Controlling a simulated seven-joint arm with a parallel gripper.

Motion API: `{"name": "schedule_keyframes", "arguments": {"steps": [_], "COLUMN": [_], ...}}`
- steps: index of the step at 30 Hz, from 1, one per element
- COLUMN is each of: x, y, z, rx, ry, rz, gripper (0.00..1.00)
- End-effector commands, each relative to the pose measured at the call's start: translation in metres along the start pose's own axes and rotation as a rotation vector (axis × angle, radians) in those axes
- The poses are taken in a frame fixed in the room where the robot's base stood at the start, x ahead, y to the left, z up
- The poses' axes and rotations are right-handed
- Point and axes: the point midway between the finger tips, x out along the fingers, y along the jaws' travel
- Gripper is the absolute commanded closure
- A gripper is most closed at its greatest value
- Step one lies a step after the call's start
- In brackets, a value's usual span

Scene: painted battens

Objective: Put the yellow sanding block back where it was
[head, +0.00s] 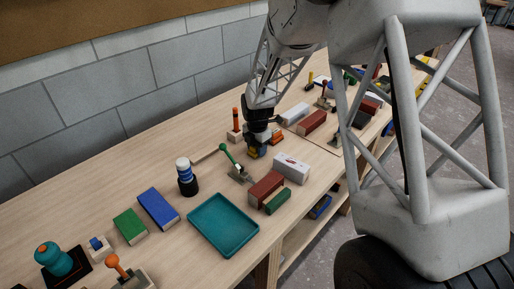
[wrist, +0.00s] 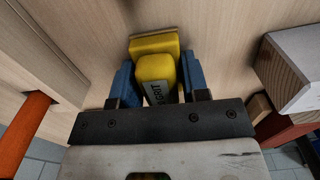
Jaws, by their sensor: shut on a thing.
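The yellow sanding block (wrist: 158,70) is between the blue fingers of my gripper (wrist: 158,80) in the wrist view. Dark lettering shows on its near part, and a wider yellow part lies beyond it. My gripper is shut on it. In the head view my gripper (head: 257,148) points down over the back middle of the bench. A little yellow of the sanding block (head: 253,154) shows below it, low at the bench top. I cannot tell whether the block touches the wood.
An orange-handled tool (head: 236,122) stands close left of my gripper. A white box (head: 291,167), red block (head: 266,188) and teal tray (head: 223,224) lie nearer. More blocks (head: 312,122) lie to the right.

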Motion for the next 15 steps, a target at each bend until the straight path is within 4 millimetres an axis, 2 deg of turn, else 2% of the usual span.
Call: {"name": "schedule_keyframes", "arguments": {"steps": [2, 3, 8, 15], "x": [0.0019, 0.0024, 0.0022, 0.0022], "y": [0.0, 0.0, 0.0, 0.0], "z": [0.0, 0.0, 0.0, 0.0], "rx": [0.0, 0.0, 0.0, 0.0], "ry": [0.0, 0.0, 0.0, 0.0], "rz": [0.0, 0.0, 0.0, 0.0], "gripper": [0.8, 0.57, 0.33, 0.33]}}
